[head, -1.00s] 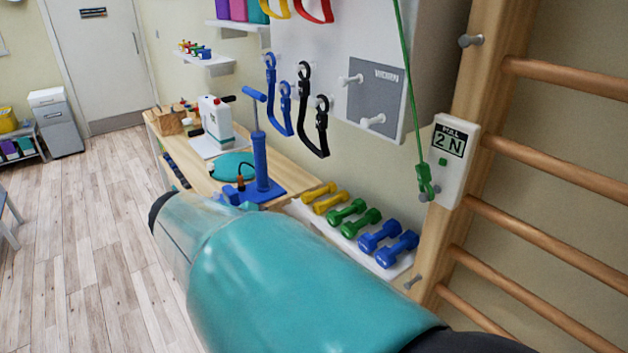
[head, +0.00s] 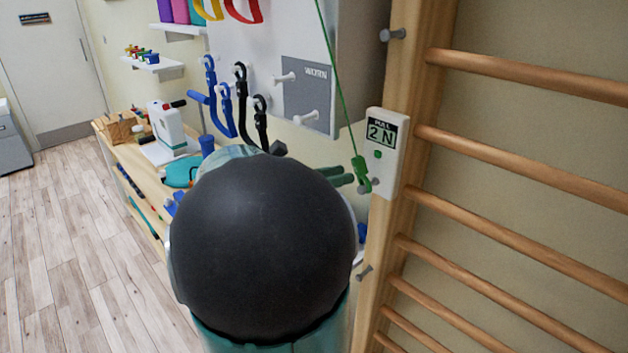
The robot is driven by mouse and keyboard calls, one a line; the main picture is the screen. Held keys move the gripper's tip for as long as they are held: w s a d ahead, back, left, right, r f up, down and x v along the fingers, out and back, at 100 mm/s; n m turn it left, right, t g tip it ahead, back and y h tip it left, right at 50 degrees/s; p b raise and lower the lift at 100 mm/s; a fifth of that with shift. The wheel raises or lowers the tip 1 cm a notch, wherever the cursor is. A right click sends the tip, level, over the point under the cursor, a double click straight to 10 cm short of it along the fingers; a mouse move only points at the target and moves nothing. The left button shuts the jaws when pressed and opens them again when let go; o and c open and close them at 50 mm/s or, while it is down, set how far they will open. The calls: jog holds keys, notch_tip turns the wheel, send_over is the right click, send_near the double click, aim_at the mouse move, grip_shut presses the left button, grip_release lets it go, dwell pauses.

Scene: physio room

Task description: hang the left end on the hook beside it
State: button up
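A thin green cord (head: 338,80) runs down from the top edge to a green clip (head: 360,172). The clip hangs left of a small grey peg (head: 376,185), beneath a white gauge (head: 387,135) reading "PULL 2 N". I cannot tell whether clip and peg touch. A blue strap (head: 227,115) and a black strap (head: 242,100) hang in loops from the white wall board, each with two upper ends. My arm's dark round joint fills the lower middle. My gripper cannot be made out; two dark green shapes (head: 337,176) behind the arm are unclear.
A grey panel marked "WORN" (head: 308,90) carries two bare pegs. Wooden wall bars (head: 520,160) stand at the right, with a grey bolt (head: 393,34) on their post. Open floor lies at the left.

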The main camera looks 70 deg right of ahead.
jog(key=x, duration=0.5)
jog(key=shift+s+d, duration=0.2)
jog(key=shift+d, duration=0.05)
grip_shut()
jog(key=c, duration=0.6)
grip_release()
grip_shut()
jog(key=shift+s+a+f, duration=0.1)
jog(key=shift+s+f, duration=0.1)
jog(key=shift+s, duration=0.05)
jog(key=shift+a, duration=0.1)
jog(key=shift+w+a, duration=0.3)
jog(key=shift+a, duration=0.35)
jog(key=shift+w+a, duration=0.3)
jog(key=shift+a, duration=0.4)
jog(key=shift+w+a, duration=0.3)
jog(key=shift+a, duration=0.35)
